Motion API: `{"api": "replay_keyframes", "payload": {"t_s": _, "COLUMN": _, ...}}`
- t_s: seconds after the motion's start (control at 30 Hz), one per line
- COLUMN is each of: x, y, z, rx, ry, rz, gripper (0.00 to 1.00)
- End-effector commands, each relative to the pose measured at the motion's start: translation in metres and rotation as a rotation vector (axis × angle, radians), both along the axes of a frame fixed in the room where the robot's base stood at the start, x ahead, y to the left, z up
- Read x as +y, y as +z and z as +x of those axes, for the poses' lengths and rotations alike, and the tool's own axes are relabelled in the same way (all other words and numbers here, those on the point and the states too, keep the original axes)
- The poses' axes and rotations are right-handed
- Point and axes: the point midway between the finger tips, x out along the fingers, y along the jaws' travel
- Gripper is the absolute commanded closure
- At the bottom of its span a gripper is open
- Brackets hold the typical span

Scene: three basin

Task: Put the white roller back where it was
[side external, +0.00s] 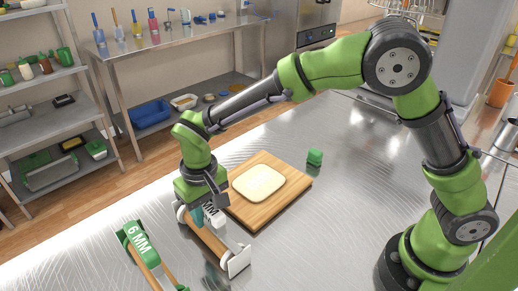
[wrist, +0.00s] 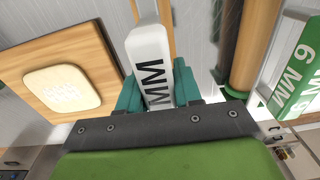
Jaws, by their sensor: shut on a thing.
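My gripper (side external: 208,210) points down at the front of the table and is shut on the white roller (side external: 239,262). In the wrist view, the gripper's teal fingers (wrist: 157,92) pinch the white roller's block-like handle (wrist: 150,50) from both sides. Its "MM" lettering shows, and the rest of its label is hidden by the gripper. The roller has a wooden cylinder and white end plates. It is just in front of the cutting board; I cannot tell whether it touches the table.
A green "6 MM" roller (side external: 138,238) lies to the left, also in the wrist view (wrist: 296,70). A wooden board (side external: 291,188) carries flat dough (side external: 258,182). A small green object (side external: 315,157) stands behind the board. The steel table is clear to the board's right.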

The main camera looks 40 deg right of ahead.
Motion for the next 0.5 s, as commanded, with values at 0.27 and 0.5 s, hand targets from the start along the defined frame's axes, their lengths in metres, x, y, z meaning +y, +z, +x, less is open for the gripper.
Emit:
{"api": "replay_keyframes", "payload": {"t_s": 0.27, "x": -0.0070, "y": -0.0091, "z": -0.0006, "rx": 0.011, "ry": -0.001, "rz": -0.019, "gripper": 0.40}}
{"api": "replay_keyframes", "payload": {"t_s": 0.5, "x": -0.0056, "y": -0.0054, "z": -0.0003, "rx": 0.009, "ry": 0.000, "rz": -0.016, "gripper": 0.40}}
